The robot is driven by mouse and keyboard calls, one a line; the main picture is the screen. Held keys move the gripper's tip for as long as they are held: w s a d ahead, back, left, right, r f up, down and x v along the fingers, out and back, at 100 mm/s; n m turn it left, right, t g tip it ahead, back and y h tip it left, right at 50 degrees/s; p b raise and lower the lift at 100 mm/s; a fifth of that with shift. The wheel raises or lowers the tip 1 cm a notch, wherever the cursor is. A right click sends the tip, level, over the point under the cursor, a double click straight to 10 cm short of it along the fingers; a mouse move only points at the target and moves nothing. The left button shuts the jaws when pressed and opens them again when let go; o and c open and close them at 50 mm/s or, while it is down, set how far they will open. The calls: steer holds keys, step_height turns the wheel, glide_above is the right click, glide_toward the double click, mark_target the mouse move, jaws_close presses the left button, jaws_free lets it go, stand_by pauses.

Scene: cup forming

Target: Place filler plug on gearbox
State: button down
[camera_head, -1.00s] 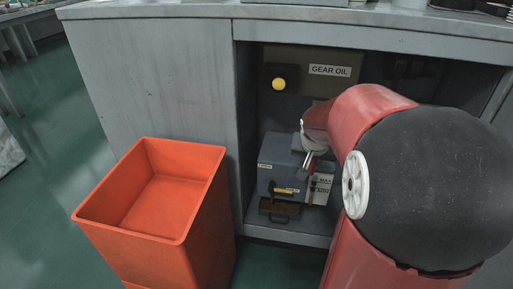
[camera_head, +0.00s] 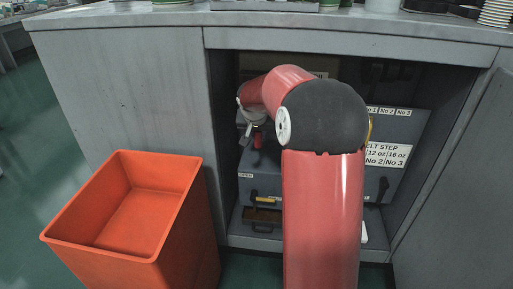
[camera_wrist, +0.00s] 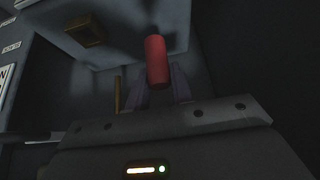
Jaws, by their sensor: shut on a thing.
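My gripper (camera_wrist: 160,88) is shut on a short red cylinder, which looks like the filler plug (camera_wrist: 157,62), standing out between the dark fingers in the wrist view. In the head view, the red plug (camera_head: 257,141) shows small below my gripper (camera_head: 256,129), inside the open cabinet bay. A grey metal housing (camera_head: 262,186), likely the gearbox, sits below it, with a small label at its upper left. The plug appears above and apart from the housing. My arm hides much of the housing, and no filler hole can be made out.
The cabinet's left panel (camera_head: 130,100) and worktop (camera_head: 350,22) edge the bay closely. A grey case with a white belt-step label (camera_head: 388,155) is on the right. A brown tray (camera_head: 262,216) lies low. An orange bin (camera_head: 185,235) stands outside at the left.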

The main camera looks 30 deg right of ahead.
mark_target(256, 146)
steer(key=shift+w+f, duration=0.4)
steer(key=shift+f, duration=0.15)
step_height(256, 146, down, 5)
steer(key=shift+f+b, duration=0.1)
steer(key=shift+b, duration=0.55)
steer(key=shift+w+f, duration=0.15)
steer(key=shift+f, duration=0.2)
steer(key=shift+f, duration=0.2)
steer(key=c, duration=1.2)
jaws_free()
steer(key=shift+c, duration=0.2)
steer(key=shift+r, duration=0.1)
